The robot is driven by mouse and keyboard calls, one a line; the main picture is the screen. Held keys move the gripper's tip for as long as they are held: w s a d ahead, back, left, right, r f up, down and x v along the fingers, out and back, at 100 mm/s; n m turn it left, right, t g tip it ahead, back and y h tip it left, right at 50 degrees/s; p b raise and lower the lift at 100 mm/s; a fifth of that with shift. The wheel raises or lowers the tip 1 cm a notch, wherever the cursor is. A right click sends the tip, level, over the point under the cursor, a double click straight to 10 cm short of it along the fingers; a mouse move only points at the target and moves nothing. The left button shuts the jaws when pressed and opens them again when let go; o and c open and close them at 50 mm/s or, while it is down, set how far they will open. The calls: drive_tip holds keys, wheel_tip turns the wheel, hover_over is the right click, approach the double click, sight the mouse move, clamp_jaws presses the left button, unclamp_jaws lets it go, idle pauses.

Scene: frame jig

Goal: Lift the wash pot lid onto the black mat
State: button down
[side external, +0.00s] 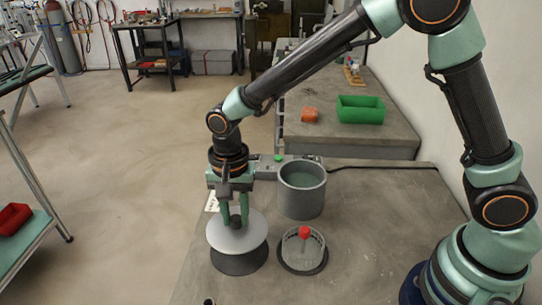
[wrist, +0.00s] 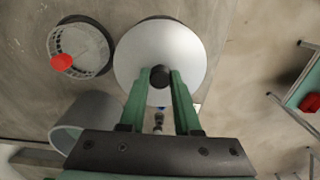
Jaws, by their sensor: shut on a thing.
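The wash pot lid (side external: 237,240) is a pale grey disc with a dark knob. My gripper (side external: 235,217) is shut on that knob and points down. The black mat (side external: 240,263) lies under the lid, and the lid covers most of it. In the side view the lid appears slightly above the mat; I cannot tell whether they touch. In the wrist view the lid (wrist: 190,55) fills the upper middle, with the knob between my fingertips (wrist: 160,78). The wash pot (side external: 302,190) is a grey open cylinder to the right of and behind the lid.
A round clear basket (side external: 300,250) with a red knob (side external: 304,232) sits on a dark ring, right of the lid. A low grey unit with a green button (side external: 279,157) is behind.

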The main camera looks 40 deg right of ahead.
sight(238, 234)
drive_tip(key=shift+f, duration=2.5)
drive_tip(key=shift+f, duration=0.15)
drive_tip(key=shift+f, duration=0.3)
drive_tip(key=c, duration=0.5)
unclamp_jaws()
drive_tip(key=shift+c, duration=0.2)
drive_tip(key=shift+o, duration=0.8)
